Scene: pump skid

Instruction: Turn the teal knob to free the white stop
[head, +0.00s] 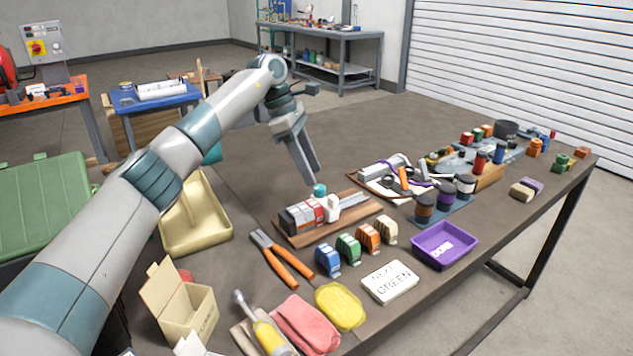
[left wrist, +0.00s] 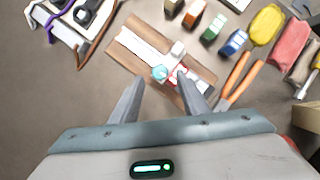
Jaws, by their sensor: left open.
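The teal knob (head: 319,190) sits on top of a small device on a wooden board (head: 300,238). The white stop (head: 332,207) is right beside the knob, on a pale rail (head: 355,201). Red and grey blocks (head: 303,214) stand to the left of it on the board. My left gripper (head: 314,183) is open above the board, its fingers pointing down near the knob. In the left wrist view, the knob (left wrist: 159,72) shows ahead of and between the two fingertips (left wrist: 163,82), with the white stop (left wrist: 177,49) just beyond it. The fingers appear apart from the knob. My right gripper is not seen.
Orange-handled pliers (head: 280,262) lie in front of the board. Blue, green, orange and cream blocks (head: 368,237) stand in a row to the right. A purple tray (head: 444,245) and a white sign (head: 390,282) are nearby. Cables and tools (head: 395,177) lie behind.

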